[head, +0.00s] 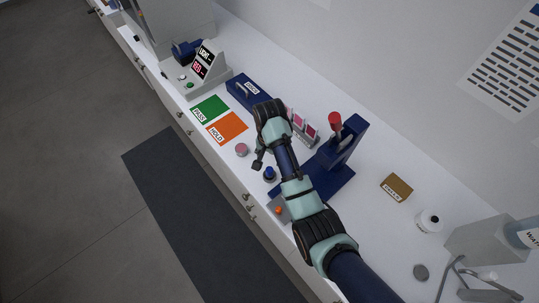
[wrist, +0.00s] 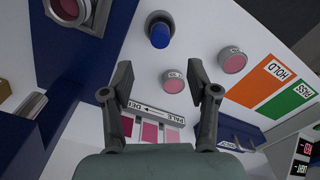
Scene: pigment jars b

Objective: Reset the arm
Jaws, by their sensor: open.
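My gripper (head: 259,160) hangs over the white counter (head: 375,225), its arm reaching in from the lower right. In the wrist view its two fingers (wrist: 160,74) are spread wide with nothing between the pads. A small labelled jar with a pink top (wrist: 173,80) stands on the counter below, framed between the fingers; my gripper seems to hide it in the head view. A second pink jar (head: 241,150) stands by the orange HOLD card (head: 227,128). A blue-topped round piece (head: 269,173) stands near the front edge; it also shows in the wrist view (wrist: 160,33).
A navy press (head: 346,142) with a red knob stands right of my gripper. A pink swatch rack (head: 303,127) is behind. A green PASS card (head: 209,108), navy lidded box (head: 245,92) and display unit (head: 205,75) are left.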

